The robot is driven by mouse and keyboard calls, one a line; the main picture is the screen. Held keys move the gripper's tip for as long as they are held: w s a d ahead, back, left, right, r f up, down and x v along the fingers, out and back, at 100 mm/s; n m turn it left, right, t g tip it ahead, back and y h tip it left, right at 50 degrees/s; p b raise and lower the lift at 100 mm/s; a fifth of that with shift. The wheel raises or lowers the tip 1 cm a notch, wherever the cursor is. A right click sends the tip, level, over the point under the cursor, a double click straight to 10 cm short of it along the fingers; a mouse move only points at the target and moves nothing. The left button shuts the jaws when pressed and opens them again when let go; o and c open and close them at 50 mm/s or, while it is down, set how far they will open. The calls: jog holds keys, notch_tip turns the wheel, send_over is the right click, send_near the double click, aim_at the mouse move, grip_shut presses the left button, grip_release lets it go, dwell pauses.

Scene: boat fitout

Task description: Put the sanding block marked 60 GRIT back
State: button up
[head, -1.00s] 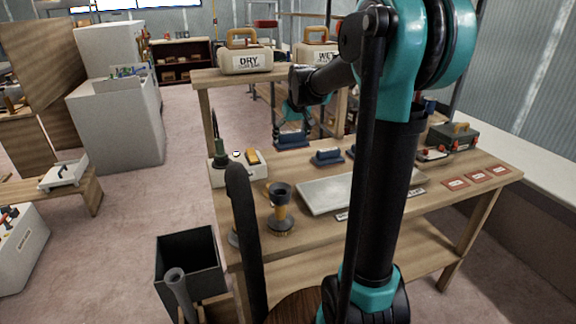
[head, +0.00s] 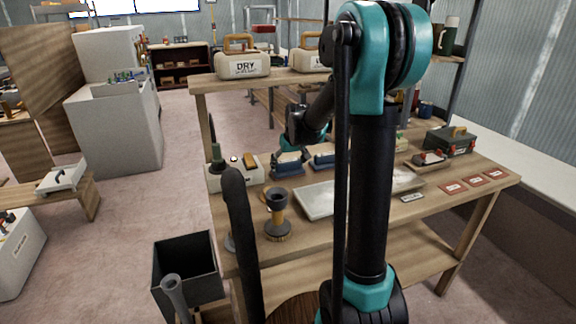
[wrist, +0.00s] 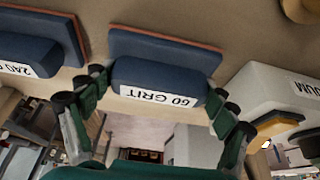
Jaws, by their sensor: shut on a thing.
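The sanding block marked 60 GRIT (wrist: 160,82) is dark blue with a reddish underside; its label reads upside down in the wrist view. My gripper (wrist: 158,98) is shut on it, one finger at each end of its raised grip. In the head view the block (head: 288,165) is at the bench's back left, under my gripper (head: 291,151). It is low over the bench top or touching it; I cannot tell which. Another blue block, whose label starts with 240 (wrist: 32,52), sits beside it and also shows in the head view (head: 325,161).
A white box with a yellow part (head: 235,172) stands close on the block's left. A dark cup-topped brush-like tool (head: 277,215) and a pale flat plate (head: 318,201) are in front on the wooden bench (head: 330,238). DRY case (head: 243,65) stands on the shelf behind.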

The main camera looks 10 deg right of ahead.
jog(key=shift+f, duration=0.1)
jog(key=o, duration=1.2)
jog(key=v, duration=1.2)
